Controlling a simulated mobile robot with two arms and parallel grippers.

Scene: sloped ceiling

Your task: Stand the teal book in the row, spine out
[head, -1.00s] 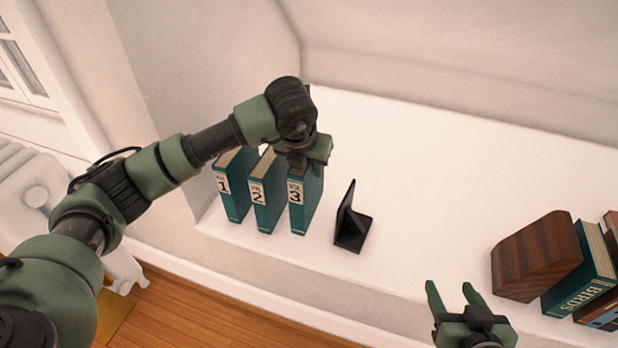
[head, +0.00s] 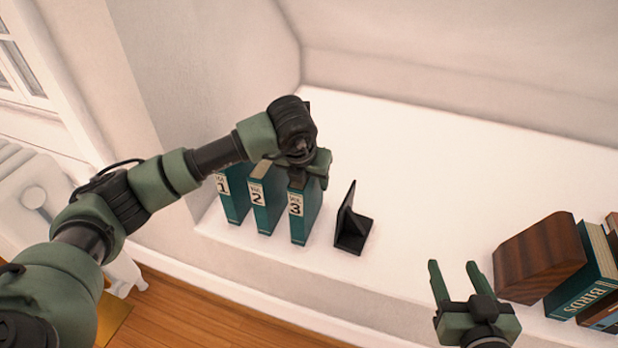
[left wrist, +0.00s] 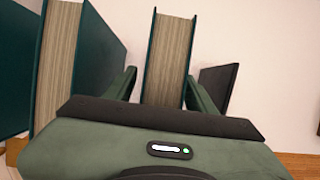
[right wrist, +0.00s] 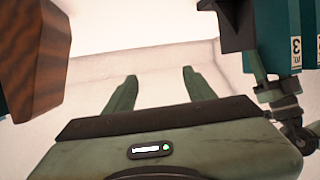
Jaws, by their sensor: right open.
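Teal volume 3 (head: 303,208) stands upright with its numbered spine facing out, at the right end of a short row. Teal volume 1 (head: 234,195) and volume 2 (head: 266,200) stand to its left, also spine out. My left gripper (head: 307,178) is over the top of volume 3. In the left wrist view, its fingers (left wrist: 162,85) straddle the book's pages (left wrist: 168,50); a gap shows on the left, while the right finger is close to or touching the cover. My right gripper (head: 455,268) is open and empty, and its spread fingers show in its wrist view (right wrist: 158,92).
A black bookend (head: 352,228) stands just right of volume 3. A brown wooden block (head: 540,258), a teal BIRDS book (head: 583,280) and other books stand at the far right. The white ledge (head: 430,190) between is clear. Its front edge drops to the floor.

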